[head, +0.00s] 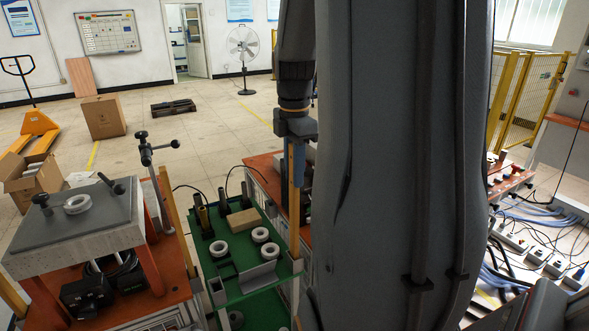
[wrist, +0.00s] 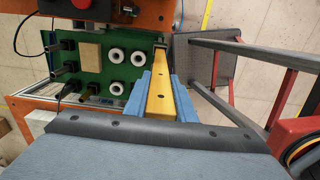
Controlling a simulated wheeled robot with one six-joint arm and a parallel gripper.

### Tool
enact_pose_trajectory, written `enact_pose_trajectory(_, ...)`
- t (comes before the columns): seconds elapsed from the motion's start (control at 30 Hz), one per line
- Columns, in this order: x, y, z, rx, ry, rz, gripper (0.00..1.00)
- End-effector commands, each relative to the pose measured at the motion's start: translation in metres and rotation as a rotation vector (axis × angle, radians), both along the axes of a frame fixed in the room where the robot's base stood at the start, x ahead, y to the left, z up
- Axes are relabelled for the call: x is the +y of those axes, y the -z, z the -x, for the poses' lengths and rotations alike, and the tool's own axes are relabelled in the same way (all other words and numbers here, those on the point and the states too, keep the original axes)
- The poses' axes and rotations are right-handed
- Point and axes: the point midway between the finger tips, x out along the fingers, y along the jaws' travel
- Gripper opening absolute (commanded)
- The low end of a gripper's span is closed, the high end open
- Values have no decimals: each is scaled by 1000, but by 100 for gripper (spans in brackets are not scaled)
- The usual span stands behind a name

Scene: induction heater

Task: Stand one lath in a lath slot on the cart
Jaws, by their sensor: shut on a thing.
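My gripper (head: 294,165) is shut on a yellow-brown lath (head: 295,225), which stands about upright below it. In the wrist view the lath (wrist: 162,98) lies between the two blue fingers (wrist: 163,97). The green cart (head: 245,285) carries rings and blocks. The lath's lower end appears at the cart's right edge, by a small dark holder (wrist: 160,44) in the wrist view. I cannot tell whether the end is inside a slot or only over it. A similar upright post (head: 171,200) shows left of the cart.
White rings (head: 219,249) and a tan block (head: 243,219) sit on the cart with dark upright pegs. A grey-topped stand (head: 105,225) is at the left. An orange bench (head: 262,165) is close behind the cart. My arm hides much of the right.

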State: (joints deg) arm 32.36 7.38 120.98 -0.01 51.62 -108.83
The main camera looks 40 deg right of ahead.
Motion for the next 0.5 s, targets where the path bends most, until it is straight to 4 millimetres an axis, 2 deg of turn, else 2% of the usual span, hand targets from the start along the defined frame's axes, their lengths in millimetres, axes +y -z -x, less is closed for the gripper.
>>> enact_pose_trajectory(0.5,0,14,0,0,0,0,0)
